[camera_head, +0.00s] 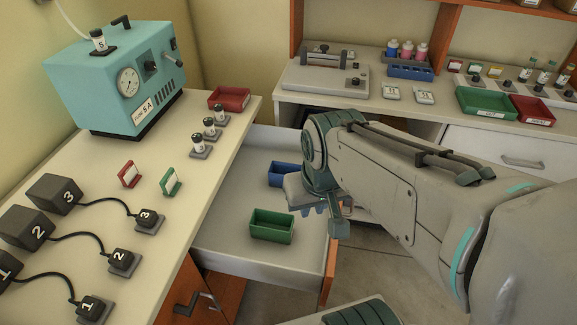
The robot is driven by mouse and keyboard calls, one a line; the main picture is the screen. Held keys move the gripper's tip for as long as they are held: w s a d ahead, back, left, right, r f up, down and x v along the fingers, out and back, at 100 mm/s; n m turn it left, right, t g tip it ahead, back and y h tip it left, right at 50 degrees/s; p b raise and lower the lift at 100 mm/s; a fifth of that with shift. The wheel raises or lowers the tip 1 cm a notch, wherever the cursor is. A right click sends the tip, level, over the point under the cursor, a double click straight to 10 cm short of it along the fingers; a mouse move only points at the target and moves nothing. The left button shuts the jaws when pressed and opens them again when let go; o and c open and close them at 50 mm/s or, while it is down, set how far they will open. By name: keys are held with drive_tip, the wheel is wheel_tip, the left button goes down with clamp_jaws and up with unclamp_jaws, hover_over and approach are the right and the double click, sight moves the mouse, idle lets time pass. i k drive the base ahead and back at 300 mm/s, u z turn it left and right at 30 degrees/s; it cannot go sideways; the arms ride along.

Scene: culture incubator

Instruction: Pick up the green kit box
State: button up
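A green open-topped box (272,226), which fits the green kit box, sits upright inside the pulled-out white drawer (226,245). My arm reaches in from the right, and my gripper (322,211) hangs over the right side of the drawer. In the picture it is to the right of the green box and slightly higher, with a visible gap between them. The fingertips are small and partly hidden by the wrist, so their opening is unclear. I see nothing held.
A blue box (281,174) lies deeper in the drawer, partly behind my arm. A green tray (487,103) and a red tray (532,111) stand on the back counter.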

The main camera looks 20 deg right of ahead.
sight(279, 227)
drive_tip(key=u, duration=1.85)
drive_tip(key=k, duration=0.85)
drive_tip(key=z, duration=1.85)
drive_tip(key=i, duration=0.5)
drive_tip(key=u, duration=0.1)
